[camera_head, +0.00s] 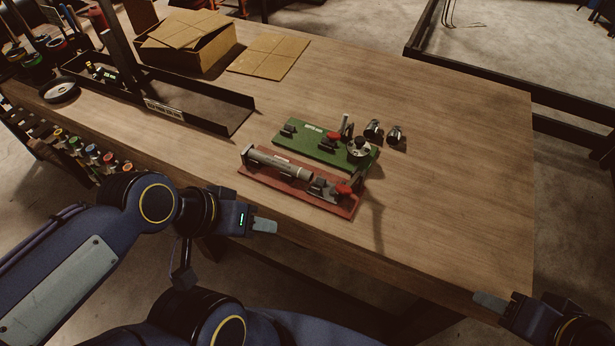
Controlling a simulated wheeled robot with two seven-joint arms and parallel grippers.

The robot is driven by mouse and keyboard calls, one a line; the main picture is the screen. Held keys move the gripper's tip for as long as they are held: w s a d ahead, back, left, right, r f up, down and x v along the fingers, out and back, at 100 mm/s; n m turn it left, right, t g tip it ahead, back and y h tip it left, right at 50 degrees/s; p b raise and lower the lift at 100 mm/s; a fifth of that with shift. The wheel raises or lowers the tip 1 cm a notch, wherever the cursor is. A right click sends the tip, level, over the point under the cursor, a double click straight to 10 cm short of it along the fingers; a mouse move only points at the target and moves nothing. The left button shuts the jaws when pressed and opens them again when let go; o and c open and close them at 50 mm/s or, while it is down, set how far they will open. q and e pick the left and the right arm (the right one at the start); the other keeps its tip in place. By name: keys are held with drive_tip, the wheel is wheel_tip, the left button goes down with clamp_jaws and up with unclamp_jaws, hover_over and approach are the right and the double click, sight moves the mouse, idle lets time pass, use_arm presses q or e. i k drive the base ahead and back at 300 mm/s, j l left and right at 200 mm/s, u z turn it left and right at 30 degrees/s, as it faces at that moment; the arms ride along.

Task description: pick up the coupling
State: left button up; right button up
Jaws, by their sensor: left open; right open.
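Two small dark metal pieces that look like couplings stand on the wooden table behind the fixtures: a left one (373,129) and a right one (395,135). I cannot tell which is meant. A green fixture board (305,152) with a red-handled clamp and a round metal part lies just left of them. A red fixture board (335,205) in front holds a grey hose-like cylinder (280,163) and a red-handled clamp. My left gripper (264,226) is open and empty at the table's front edge, below the red board. My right gripper (490,301) is open and empty near the front right corner.
A black tray (225,117) with a label lies at the left. The table's right half (455,150) is clear. Colourful tools crowd the far left.

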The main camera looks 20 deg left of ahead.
sight(393, 140)
drive_tip(key=l+z, duration=0.25)
drive_tip(key=i+l+z, duration=0.25)
drive_tip(key=l+z, duration=0.25)
drive_tip(key=i+l, duration=0.05)
drive_tip(key=l, duration=0.05)
